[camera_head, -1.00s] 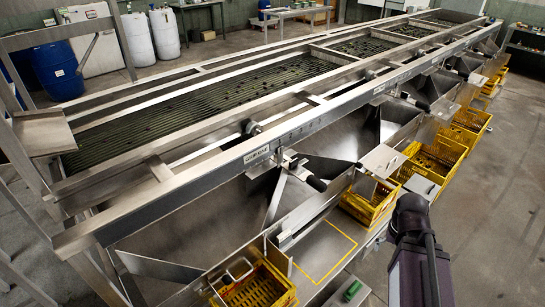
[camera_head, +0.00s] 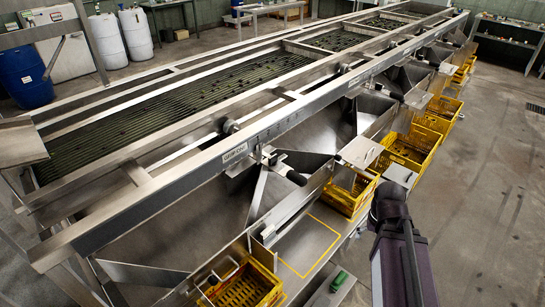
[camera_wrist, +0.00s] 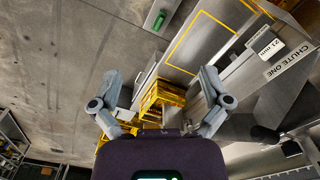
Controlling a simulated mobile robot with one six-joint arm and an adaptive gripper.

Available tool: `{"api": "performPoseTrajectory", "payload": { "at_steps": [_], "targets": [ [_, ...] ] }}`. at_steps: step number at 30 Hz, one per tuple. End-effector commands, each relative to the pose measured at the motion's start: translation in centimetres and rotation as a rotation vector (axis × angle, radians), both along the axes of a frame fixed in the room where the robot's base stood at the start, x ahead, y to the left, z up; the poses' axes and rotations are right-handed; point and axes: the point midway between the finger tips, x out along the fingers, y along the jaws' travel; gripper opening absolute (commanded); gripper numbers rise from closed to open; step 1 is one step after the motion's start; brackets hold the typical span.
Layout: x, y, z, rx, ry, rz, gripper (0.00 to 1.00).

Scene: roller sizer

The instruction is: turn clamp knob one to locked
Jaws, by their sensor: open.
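My gripper (camera_wrist: 161,78) is open and empty in the wrist view, its two grey fingers spread wide. A dark knob-like part (camera_wrist: 265,133) shows at the right of the wrist view, by the frame rail near the CHUTE ONE label (camera_wrist: 290,65). It lies right of and apart from my fingers. In the head view a dark rounded part (camera_head: 297,178) sits below the labelled rail (camera_head: 235,152). I cannot tell for sure whether either is clamp knob one, nor its setting. The fingertips are not visible in the head view.
Yellow crates (camera_head: 408,148) line the sizer's right side, and another (camera_head: 240,290) stands at the front. A yellow outlined rectangle (camera_head: 312,245) marks the metal shelf. A green item (camera_head: 339,281) lies near the shelf's front. Open concrete floor (camera_head: 490,200) lies to the right.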

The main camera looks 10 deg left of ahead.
Motion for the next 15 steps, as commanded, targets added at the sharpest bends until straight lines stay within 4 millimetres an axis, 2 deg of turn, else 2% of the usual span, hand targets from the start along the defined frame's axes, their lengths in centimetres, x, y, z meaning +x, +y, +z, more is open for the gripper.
{"api": "performPoseTrajectory", "payload": {
  "at_steps": [5, 8, 11, 15],
  "targets": [
    [1.9, 1.0, 0.6, 0.011, -0.013, 0.044, 1.0],
    [4.2, 2.3, 1.3, 0.025, -0.029, 0.105, 1.0],
    [7.3, 4.5, 2.3, 0.046, -0.055, 0.193, 1.0],
    [12.5, 8.7, 3.9, 0.08, -0.103, 0.351, 1.0]
  ]
}}
